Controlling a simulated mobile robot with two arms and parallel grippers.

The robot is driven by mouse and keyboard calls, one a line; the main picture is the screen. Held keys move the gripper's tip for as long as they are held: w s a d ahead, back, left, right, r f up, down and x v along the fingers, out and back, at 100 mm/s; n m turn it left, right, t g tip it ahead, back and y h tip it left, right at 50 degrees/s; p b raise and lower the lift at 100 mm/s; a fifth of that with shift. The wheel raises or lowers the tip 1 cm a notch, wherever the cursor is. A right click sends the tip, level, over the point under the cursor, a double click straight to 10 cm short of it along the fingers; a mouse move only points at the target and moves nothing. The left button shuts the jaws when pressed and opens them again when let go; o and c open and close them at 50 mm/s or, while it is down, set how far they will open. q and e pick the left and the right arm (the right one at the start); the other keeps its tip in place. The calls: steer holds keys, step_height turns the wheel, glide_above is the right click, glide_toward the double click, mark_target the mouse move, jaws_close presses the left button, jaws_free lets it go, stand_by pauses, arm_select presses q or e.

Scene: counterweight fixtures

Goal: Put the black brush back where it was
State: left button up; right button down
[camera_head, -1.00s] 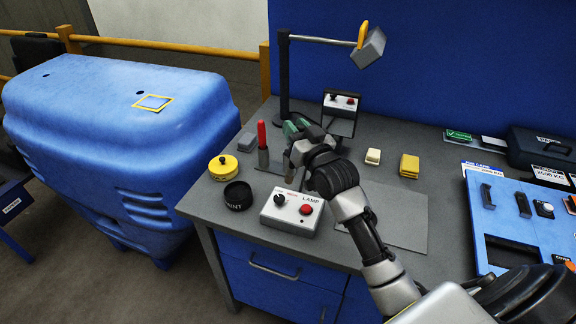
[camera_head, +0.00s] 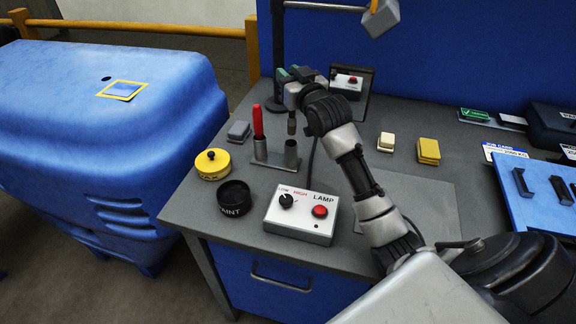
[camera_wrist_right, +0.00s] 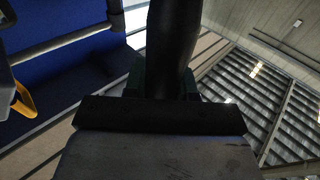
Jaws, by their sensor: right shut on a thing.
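My right gripper (camera_head: 291,82), with green fingers, is shut on the black brush (camera_head: 292,124). The brush's lower end hangs upright below the gripper, just above or slightly behind the right-hand grey tube (camera_head: 291,156) of a small holder (camera_head: 268,166); I cannot tell the exact gap. This tube looks empty. The left-hand tube holds a red pen-like tool (camera_head: 258,122). In the right wrist view, a dark, thick shaft (camera_wrist_right: 174,45), seemingly the brush handle, rises between the fingers. My left gripper is out of view.
A small mirror (camera_head: 364,88) stands behind my gripper, and a lamp (camera_head: 381,18) overhangs.

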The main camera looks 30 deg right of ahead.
mark_target(294, 120)
steer(key=f, duration=0.5)
steer(key=f+p, duration=0.1)
steer(key=f, duration=0.4)
steer(key=shift+w+f, duration=0.2)
steer(key=shift+f, duration=0.05)
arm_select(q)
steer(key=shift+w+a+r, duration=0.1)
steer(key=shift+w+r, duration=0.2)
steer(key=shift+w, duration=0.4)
arm_select(e)
steer(key=shift+f, duration=0.1)
steer(key=c, duration=0.9)
jaws_free()
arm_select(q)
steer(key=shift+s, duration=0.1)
